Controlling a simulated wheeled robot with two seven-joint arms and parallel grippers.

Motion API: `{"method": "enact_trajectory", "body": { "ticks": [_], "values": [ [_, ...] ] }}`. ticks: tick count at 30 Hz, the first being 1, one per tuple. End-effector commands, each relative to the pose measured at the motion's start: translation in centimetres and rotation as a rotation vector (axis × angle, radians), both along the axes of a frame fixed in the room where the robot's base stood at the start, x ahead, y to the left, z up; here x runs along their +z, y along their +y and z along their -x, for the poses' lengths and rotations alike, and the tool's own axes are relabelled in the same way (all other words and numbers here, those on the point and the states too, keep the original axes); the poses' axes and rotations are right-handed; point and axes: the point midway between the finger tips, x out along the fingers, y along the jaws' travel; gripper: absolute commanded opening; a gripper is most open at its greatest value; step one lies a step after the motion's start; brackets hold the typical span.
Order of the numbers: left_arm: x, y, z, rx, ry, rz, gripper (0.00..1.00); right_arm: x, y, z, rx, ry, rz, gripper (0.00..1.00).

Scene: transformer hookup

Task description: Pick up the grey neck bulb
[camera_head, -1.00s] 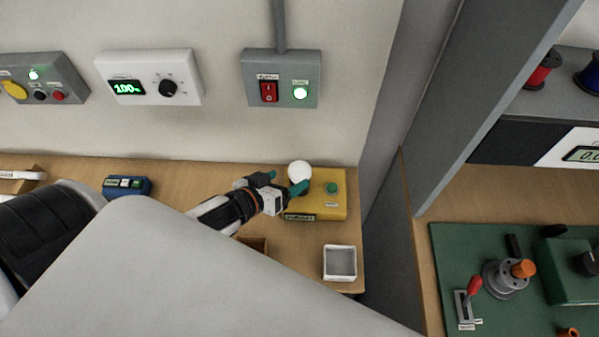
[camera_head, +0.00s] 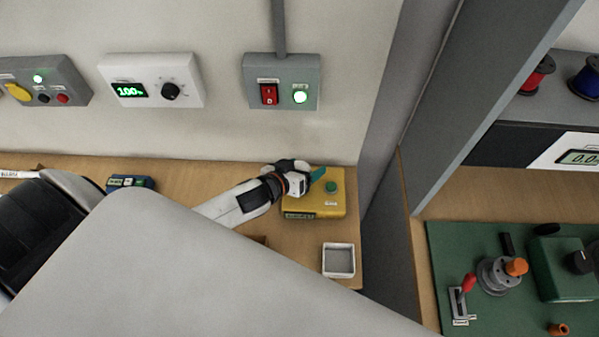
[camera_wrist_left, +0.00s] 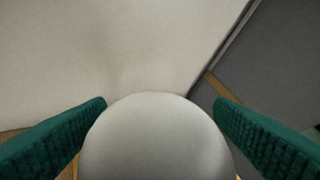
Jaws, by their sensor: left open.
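In the left wrist view a large pale grey-white bulb (camera_wrist_left: 155,140) fills the lower middle. The green fingers of my left gripper (camera_wrist_left: 158,120) stand on either side of it, spread apart. In the head view my left gripper (camera_head: 316,177) is over the yellow box (camera_head: 325,205), and the arm hides the bulb there. The bulb's neck is hidden, and I cannot tell whether the fingers touch the glass. My right gripper is not in view.
A white open tray (camera_head: 339,274) stands in front of the yellow box. A blue device (camera_head: 130,183) lies at left on the wooden table. A grey switch box (camera_head: 282,82) is on the wall behind. A grey upright panel stands to the right.

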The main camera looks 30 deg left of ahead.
Motion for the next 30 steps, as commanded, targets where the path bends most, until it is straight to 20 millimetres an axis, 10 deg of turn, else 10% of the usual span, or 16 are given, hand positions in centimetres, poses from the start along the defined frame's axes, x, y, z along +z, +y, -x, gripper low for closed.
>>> {"method": "enact_trajectory", "body": {
  "ticks": [10, 20, 30],
  "values": [
    [0.0, 0.0, 0.0, 0.000, 0.000, 0.000, 0.30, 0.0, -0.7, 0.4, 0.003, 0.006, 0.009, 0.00],
    [0.8, 0.0, 0.0, 0.000, -0.002, 0.001, 0.28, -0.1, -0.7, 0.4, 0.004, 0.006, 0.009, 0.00],
    [7.2, 0.0, 0.0, -0.001, -0.005, 0.000, 0.28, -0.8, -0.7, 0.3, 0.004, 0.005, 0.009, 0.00]
  ]
}}
